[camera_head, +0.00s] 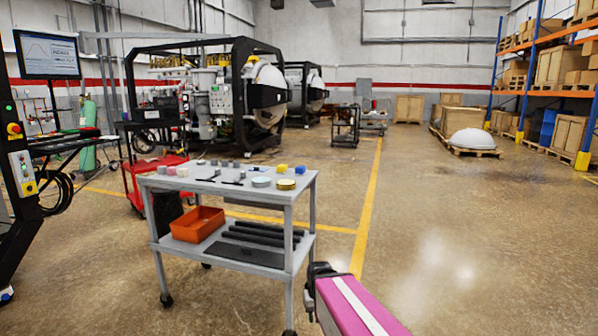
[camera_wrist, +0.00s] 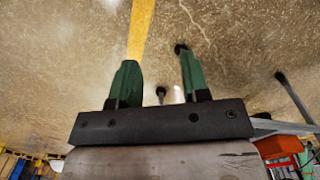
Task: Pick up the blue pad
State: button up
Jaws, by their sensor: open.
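A small blue pad (camera_head: 300,169) lies near the far right corner of the grey cart's top (camera_head: 215,193), just right of a yellow block (camera_head: 282,168). My gripper (camera_wrist: 157,62) is open and empty; its two green fingers stand apart above bare floor in the wrist view. In the head view my pink arm comes in from the bottom right, with its dark end in front of and below the cart's right side. The fingers are not clear there. The blue pad is not seen in the wrist view.
Several small grey and pink blocks and two round discs (camera_head: 261,182) share the cart top. The lower shelf holds an orange bin (camera_head: 198,224) and dark bars. A red cart (camera_head: 150,178) stands behind at the left.

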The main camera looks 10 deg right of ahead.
aim_at(300, 171)
jog(key=i+l+u, duration=0.1)
jog(key=l, duration=0.25)
jog(key=i+l+u, duration=0.1)
jog(key=i+l, duration=0.2)
jog(key=i+l+u, duration=0.1)
jog(key=l, duration=0.3)
jog(key=i+l+u, duration=0.1)
jog(key=l, duration=0.25)
jog(key=i+l+u, duration=0.1)
jog(key=i+l, duration=0.15)
jog(key=l, duration=0.15)
jog(key=i+l+u, duration=0.1)
jog(key=l, duration=0.3)
